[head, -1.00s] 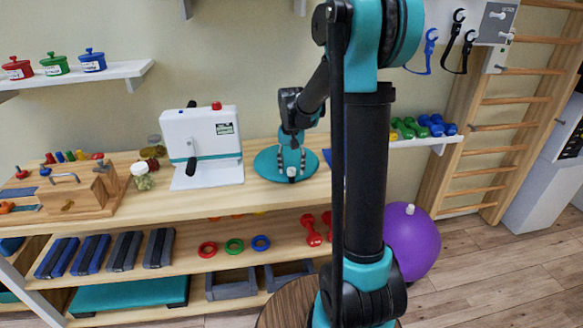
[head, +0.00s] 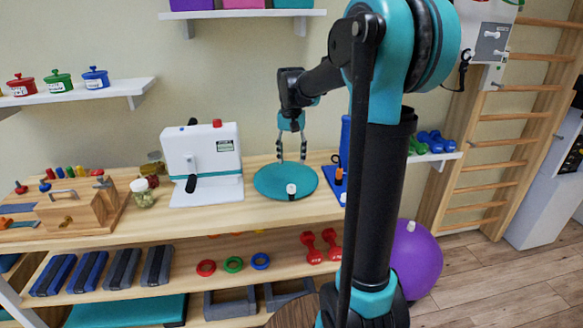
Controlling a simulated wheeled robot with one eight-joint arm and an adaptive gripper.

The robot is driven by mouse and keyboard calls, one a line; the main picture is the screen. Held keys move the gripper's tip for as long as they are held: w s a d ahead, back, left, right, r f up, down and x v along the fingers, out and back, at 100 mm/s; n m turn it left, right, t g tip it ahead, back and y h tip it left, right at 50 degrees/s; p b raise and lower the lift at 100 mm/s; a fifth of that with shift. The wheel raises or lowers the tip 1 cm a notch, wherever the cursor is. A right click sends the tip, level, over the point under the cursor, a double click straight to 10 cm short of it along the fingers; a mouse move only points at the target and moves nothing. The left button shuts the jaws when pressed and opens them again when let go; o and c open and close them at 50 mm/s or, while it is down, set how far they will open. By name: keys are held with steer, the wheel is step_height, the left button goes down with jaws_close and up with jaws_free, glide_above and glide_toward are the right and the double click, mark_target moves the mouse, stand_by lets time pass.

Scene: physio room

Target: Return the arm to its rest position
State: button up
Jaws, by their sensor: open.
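My gripper (head: 292,158) hangs fingers down at the end of my arm, above the back of a round teal disc (head: 270,186) on the wooden bench. Its two fingers are apart, with nothing between them. A small white-capped bottle or jar (head: 291,191) stands on the front right part of the disc, apart from the fingers. My arm's dark upright link and teal joint fill the right middle of the head view and hide part of the bench's right end.
Left of the disc stands a white machine (head: 203,155) with a black lever. A small jar (head: 142,195) and a wooden box (head: 78,212) lie further left. Right are a blue mat (head: 331,177), red dumbbells (head: 320,246) below and a purple ball (head: 414,262). A shelf (head: 245,14) hangs above.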

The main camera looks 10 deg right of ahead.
steer(key=shift+r, duration=0.35)
steer(key=s+d+f+n+t, duration=0.1)
steer(key=s+d+f+t, duration=0.1)
steer(key=s+f, duration=0.6)
steer(key=s+d+f+n+t, duration=0.2)
steer(key=s+f, duration=0.6)
steer(key=s, duration=0.7)
